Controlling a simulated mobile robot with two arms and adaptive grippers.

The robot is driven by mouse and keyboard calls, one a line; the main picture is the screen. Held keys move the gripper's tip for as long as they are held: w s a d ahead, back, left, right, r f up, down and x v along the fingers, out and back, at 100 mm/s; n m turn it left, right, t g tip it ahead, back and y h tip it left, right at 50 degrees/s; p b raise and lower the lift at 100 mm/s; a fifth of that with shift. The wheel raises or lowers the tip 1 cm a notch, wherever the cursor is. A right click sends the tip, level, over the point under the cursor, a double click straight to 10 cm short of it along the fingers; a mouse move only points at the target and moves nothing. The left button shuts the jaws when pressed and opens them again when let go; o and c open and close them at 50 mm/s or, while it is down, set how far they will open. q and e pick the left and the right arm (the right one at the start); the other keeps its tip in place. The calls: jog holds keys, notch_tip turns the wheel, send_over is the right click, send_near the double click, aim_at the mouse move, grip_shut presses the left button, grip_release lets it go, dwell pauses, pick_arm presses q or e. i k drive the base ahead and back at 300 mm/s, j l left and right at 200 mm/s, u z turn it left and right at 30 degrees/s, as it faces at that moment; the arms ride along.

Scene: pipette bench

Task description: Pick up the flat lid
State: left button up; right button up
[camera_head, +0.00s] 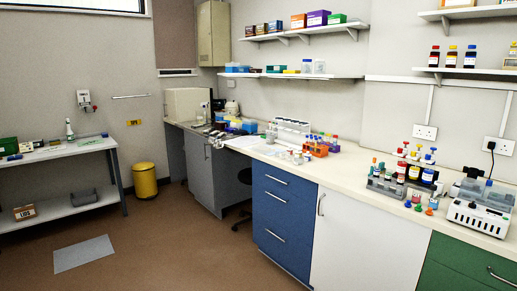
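I cannot pick out a flat lid with certainty in the head view. A thin, flat grey rectangle (85,253) lies on the brown floor at the lower left, but I cannot tell whether it is a lid or a mat. Many items on the benches are too small to tell apart. Neither of my grippers is in view.
A long bench (330,166) runs along the right wall with bottles, an orange rack (319,151) and a white device (480,217). A side table (75,147) stands at left beside a yellow bin (145,181). The floor between is mostly clear.

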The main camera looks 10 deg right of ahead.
aim_at(261, 149)
jog(key=i+u, duration=0.25)
jog(key=i, duration=1.85)
